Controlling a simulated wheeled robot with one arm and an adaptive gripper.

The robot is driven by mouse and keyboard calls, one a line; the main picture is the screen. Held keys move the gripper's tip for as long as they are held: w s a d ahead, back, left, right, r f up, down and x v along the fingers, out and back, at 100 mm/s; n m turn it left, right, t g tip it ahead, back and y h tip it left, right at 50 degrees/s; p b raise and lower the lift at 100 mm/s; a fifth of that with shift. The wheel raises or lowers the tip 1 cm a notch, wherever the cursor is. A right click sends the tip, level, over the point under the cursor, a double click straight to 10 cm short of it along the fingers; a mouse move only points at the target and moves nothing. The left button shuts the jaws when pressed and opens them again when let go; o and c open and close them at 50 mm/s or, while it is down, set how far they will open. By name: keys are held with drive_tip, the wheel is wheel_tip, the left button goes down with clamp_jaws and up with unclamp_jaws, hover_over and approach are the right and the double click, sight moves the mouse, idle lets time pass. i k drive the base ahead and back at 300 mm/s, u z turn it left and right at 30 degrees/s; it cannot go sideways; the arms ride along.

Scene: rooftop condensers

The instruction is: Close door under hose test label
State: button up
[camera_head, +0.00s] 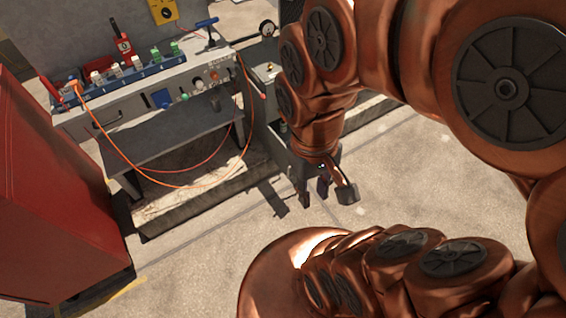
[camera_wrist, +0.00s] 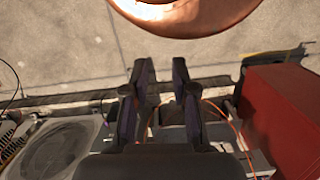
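My gripper (camera_head: 326,192) hangs over the pale floor to the right of a grey bench unit (camera_head: 185,85), pointing down, with nothing between its fingers. In the wrist view its two dark fingers (camera_wrist: 163,75) stand apart. The bench front carries a handle (camera_head: 106,118), a small blue plate (camera_head: 162,98) and several knobs. No label reading "hose test" is legible, and I cannot tell which panel is the door. A yellow plate (camera_head: 163,11) is on the wall above, its text too small to read.
A large red cabinet (camera_head: 55,190) stands at the left; it also shows in the wrist view (camera_wrist: 283,115). An orange hose (camera_head: 130,160) loops in front of the bench. A condenser fan (camera_wrist: 60,148) is lower left in the wrist view.

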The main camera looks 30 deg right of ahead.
sight(277, 150)
drive_tip(key=u, duration=0.8)
drive_tip(key=k, duration=1.05)
drive_tip(key=u, duration=1.45)
drive_tip(key=i, duration=1.45)
drive_tip(key=z, duration=1.35)
drive_tip(key=i, duration=0.75)
drive_tip(key=z, duration=0.8)
